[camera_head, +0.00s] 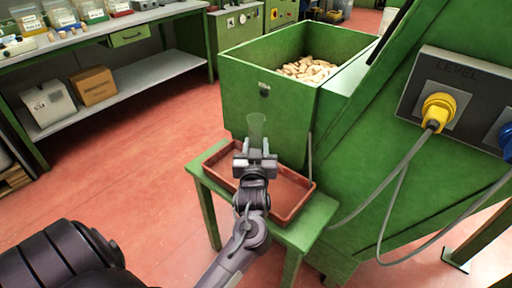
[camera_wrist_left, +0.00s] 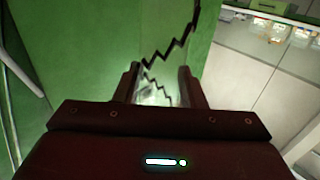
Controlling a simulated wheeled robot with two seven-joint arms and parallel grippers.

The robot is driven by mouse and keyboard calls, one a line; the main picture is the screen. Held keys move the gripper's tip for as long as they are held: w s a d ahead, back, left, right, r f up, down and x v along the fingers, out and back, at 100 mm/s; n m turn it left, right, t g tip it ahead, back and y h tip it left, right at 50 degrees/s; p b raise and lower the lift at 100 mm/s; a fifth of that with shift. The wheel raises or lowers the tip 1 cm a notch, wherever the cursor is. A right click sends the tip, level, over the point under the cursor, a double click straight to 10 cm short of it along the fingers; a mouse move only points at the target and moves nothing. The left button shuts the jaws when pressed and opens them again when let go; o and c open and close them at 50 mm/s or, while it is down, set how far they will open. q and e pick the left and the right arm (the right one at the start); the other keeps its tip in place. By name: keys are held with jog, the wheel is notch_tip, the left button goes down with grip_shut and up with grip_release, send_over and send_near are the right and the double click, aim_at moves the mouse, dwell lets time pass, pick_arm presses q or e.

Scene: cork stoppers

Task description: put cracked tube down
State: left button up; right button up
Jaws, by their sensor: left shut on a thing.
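The cracked tube (camera_head: 256,128) is a clear tube that stands up from my left gripper (camera_head: 255,158) in the head view. The left gripper is shut on it, above the red-brown tray (camera_head: 292,197) on a small green table (camera_head: 319,212). In the left wrist view the tube (camera_wrist_left: 160,88) shows between the two fingers, with a dark jagged crack line running up it. Whether the tube's lower end touches the tray is hidden behind the gripper. My right gripper is not in view.
A green hopper (camera_head: 243,92) filled with corks (camera_head: 309,69) stands just behind the small table. A green machine with a yellow plug (camera_head: 438,108) and hanging cables is at the right. A workbench with a box (camera_head: 93,86) on its shelf is at the left. Red floor between is clear.

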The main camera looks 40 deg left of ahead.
pick_arm(q)
jog(key=shift+f, duration=0.1)
jog(key=o, duration=1)
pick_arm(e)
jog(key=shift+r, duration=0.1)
pick_arm(q)
jog(key=shift+r, duration=0.2)
jog(key=v, duration=1.2)
jog(key=shift+p, duration=0.45)
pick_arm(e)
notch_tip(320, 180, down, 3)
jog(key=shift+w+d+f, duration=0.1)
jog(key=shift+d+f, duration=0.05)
